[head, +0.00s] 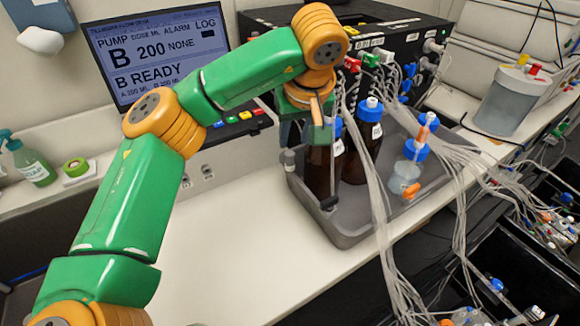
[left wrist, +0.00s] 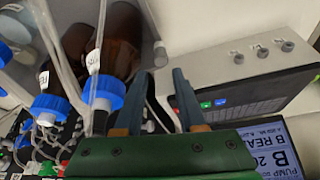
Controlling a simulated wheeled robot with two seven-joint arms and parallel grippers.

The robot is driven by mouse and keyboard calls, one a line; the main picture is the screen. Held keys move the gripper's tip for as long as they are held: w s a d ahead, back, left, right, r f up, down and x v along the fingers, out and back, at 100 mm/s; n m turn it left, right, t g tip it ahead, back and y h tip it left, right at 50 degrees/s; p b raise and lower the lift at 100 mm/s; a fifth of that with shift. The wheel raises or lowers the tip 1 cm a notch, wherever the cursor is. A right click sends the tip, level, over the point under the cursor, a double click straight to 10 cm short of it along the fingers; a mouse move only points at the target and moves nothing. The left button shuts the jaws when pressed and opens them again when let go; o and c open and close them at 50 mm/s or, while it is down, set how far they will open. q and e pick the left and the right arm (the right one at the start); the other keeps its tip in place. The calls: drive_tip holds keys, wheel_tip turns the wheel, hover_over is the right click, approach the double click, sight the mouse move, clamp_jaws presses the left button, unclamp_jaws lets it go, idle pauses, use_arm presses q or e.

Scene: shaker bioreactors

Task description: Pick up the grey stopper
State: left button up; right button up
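A small grey cylinder (head: 289,160), which looks like the grey stopper, stands at the left corner of the grey tray (head: 350,236). In the left wrist view a small pale grey piece (left wrist: 160,52) shows at the tray edge, just beyond the fingertips; I cannot tell for sure that it is the stopper. My left gripper (head: 306,128) is above the tray's left end, close to the brown bottles. In the left wrist view its two fingers (left wrist: 162,74) are apart, with nothing held between them. My right gripper is not in view.
Brown bottles (head: 367,150) with blue caps and a clear bottle (head: 405,178) stand in the tray. Loose clear tubes (head: 378,190) hang over it from the black pump unit (head: 400,50). A screen (head: 155,50) stands behind my left arm. The white bench (head: 240,225) left of the tray is clear.

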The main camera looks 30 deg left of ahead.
sight(290, 154)
use_arm(q)
drive_tip(key=p+x, duration=0.2)
drive_tip(key=x, duration=0.4)
drive_tip(key=shift+a+f+p, duration=0.1)
drive_tip(key=shift+a+p, duration=0.05)
drive_tip(key=shift+p, duration=0.25)
drive_tip(key=shift+w+f, duration=0.1)
drive_tip(key=shift+f, duration=0.15)
clamp_jaws()
drive_tip(key=shift+r, duration=0.2)
